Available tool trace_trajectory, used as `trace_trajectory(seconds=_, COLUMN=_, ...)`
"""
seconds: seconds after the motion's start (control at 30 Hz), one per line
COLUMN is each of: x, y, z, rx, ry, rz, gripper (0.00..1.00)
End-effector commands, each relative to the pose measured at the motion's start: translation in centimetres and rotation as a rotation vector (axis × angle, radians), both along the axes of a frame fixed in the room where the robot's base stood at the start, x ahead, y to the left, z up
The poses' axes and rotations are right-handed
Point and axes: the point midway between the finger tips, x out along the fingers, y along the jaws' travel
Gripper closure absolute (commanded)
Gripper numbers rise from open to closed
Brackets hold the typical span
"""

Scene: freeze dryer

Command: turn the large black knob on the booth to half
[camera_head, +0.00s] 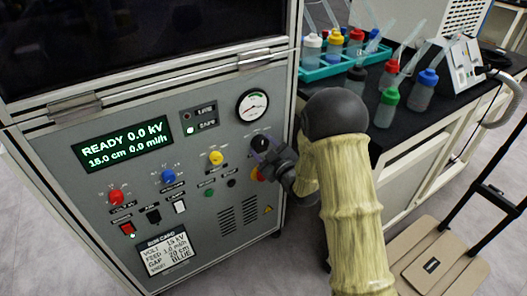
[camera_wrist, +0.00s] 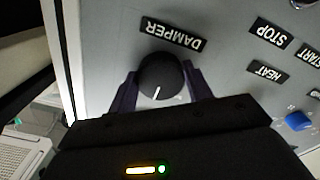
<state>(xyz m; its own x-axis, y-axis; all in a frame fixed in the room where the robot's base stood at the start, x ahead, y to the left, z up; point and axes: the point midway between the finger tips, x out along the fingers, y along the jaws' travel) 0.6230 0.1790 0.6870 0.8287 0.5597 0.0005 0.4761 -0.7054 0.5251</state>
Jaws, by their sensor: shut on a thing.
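The large black knob (camera_wrist: 161,78) sits under an upside-down DAMPER label (camera_wrist: 173,34) in the wrist view, with a white pointer line toward the bottom of that picture. In the head view the knob (camera_head: 260,143) is on the right part of the booth's grey panel (camera_head: 205,235), below a round gauge. My gripper (camera_wrist: 163,88) has its two dark fingers on either side of the knob and is shut on it. In the head view my gripper (camera_head: 268,156) reaches the knob from the lower right and hides part of the panel there.
The panel holds a green display (camera_head: 124,143), a gauge (camera_head: 252,106), a red knob (camera_head: 116,197), a blue knob (camera_head: 169,176) and a yellow knob (camera_head: 216,158). A black-topped bench (camera_head: 345,85) with several bottles stands right of the booth. A platform cart (camera_head: 433,265) is lower right.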

Motion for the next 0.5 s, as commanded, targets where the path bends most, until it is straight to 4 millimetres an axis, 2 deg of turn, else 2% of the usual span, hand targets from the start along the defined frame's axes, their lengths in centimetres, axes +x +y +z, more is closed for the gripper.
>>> trace_trajectory(seconds=0.5, x=-0.01, y=-0.08, z=-0.06, rx=-0.033, ry=-0.019, rz=-0.001, gripper=0.73)
